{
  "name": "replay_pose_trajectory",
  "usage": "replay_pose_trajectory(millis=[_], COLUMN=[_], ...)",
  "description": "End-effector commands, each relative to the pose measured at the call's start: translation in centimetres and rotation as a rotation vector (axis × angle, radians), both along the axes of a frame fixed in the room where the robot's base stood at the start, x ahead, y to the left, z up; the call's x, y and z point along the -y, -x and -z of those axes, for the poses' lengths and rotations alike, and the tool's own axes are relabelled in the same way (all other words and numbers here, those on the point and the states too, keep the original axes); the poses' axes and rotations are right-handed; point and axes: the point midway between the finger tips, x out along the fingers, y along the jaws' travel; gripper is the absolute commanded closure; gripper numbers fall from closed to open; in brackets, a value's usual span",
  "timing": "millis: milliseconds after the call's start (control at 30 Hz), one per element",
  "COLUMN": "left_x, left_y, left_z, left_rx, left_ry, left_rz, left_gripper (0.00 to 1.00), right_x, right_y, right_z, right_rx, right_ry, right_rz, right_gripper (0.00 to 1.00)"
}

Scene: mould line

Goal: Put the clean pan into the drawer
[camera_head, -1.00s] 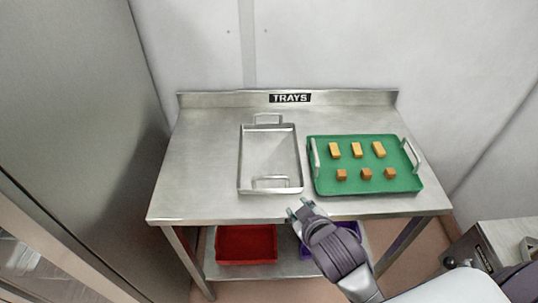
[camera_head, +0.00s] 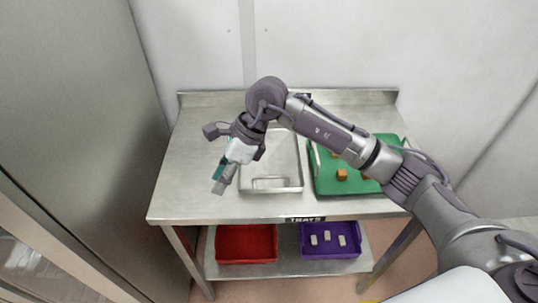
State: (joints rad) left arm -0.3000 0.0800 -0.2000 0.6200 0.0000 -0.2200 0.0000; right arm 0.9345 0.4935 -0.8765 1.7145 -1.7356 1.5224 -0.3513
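A shallow empty steel pan (camera_head: 283,168) lies on the steel table, left of a green tray. Its upper part and far handle are hidden behind my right arm; its near handle shows. My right gripper (camera_head: 222,178) is above the table, just left of the pan and apart from it in the picture. Its fingers are seen edge-on and overlap, so whether they are open cannot be told. No drawer can be made out. My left gripper is not in view.
The green tray (camera_head: 329,186) with orange-brown blocks is partly behind my arm. A red bin (camera_head: 247,258) and a purple bin (camera_head: 328,256) with pale blocks stand on the lower shelf. The table (camera_head: 185,190) is clear at left. A tall grey panel (camera_head: 95,90) stands left.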

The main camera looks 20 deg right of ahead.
Motion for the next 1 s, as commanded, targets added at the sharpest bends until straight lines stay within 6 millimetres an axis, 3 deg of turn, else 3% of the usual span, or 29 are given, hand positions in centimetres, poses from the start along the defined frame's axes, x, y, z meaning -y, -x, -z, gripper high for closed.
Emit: replay_pose_trajectory(millis=[33, 100, 200, 300, 367, 700, 1000], left_x=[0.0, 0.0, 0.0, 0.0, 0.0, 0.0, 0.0], left_y=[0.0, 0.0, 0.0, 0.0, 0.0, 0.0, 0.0], left_z=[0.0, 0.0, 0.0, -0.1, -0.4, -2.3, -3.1], left_rx=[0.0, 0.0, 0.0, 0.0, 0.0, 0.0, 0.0], left_ry=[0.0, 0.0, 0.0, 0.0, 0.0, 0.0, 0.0], left_rz=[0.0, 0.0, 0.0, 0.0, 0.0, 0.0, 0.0], left_gripper=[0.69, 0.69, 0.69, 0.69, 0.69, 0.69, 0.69], right_x=[3.3, 7.0, 10.8, 12.4, 12.7, 12.6, 12.5], right_y=[-1.5, -2.7, -3.6, -3.9, -3.9, -3.8, -3.8], right_z=[0.0, -0.2, -0.9, -1.1, -0.7, 5.4, 8.1], right_rx=[0.029, 0.044, 0.048, 0.043, 0.04, 0.039, 0.039], right_ry=[0.151, 0.321, 0.481, 0.554, 0.566, 0.562, 0.56], right_rz=[0.003, 0.011, 0.03, 0.04, 0.042, 0.04, 0.04], right_gripper=[0.66, 0.66, 0.66, 0.66, 0.66, 0.66, 0.66])
